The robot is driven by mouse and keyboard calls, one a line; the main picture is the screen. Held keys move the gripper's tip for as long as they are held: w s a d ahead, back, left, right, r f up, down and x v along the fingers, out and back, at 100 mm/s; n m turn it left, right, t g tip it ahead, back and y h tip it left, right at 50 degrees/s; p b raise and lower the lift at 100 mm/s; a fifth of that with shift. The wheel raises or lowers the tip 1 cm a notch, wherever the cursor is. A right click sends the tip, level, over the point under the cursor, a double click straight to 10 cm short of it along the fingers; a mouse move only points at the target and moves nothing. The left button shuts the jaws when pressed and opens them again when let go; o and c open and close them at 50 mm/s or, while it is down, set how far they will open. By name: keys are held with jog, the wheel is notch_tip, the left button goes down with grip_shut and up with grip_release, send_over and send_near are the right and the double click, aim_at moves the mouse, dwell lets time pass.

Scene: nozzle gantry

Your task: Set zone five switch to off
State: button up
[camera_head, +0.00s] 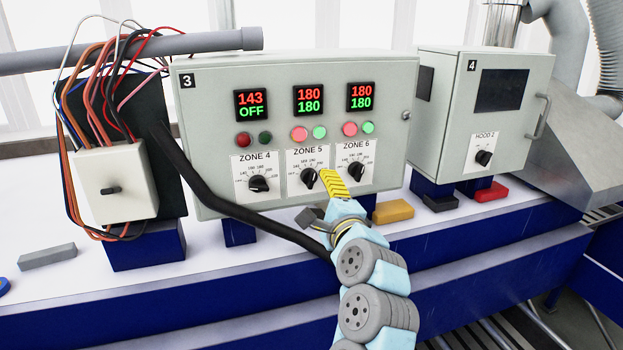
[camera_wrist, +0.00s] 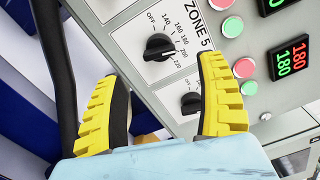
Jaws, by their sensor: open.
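The zone five switch (camera_head: 308,178) is a black rotary knob on the grey control panel, under the "ZONE 5" label. In the wrist view the knob (camera_wrist: 159,46) shows beside an OFF-to-220 scale. It is not at OFF; its white mark points towards the higher numbers. The zone five display (camera_head: 308,100) reads 180 over 180. My gripper (camera_head: 332,184) has yellow ribbed fingers close to the panel, at the lower right of the knob. In the wrist view my gripper (camera_wrist: 160,76) is open and empty, with the knob beyond the gap, apart from both fingers.
The zone four knob (camera_head: 258,183) is at the left and the zone six knob (camera_head: 356,173) at the right, close to my fingers. A black cable (camera_head: 215,195) runs past the panel's lower left. A hood box (camera_head: 470,130) stands at the right. Coloured blocks lie below.

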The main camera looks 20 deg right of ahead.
aim_at(313, 182)
jog(key=shift+w, duration=0.9)
jog(key=shift+w+d+p, duration=0.2)
jog(key=shift+w+p, duration=0.2)
jog(key=shift+w, duration=2.3)
jog(key=c, duration=1.2)
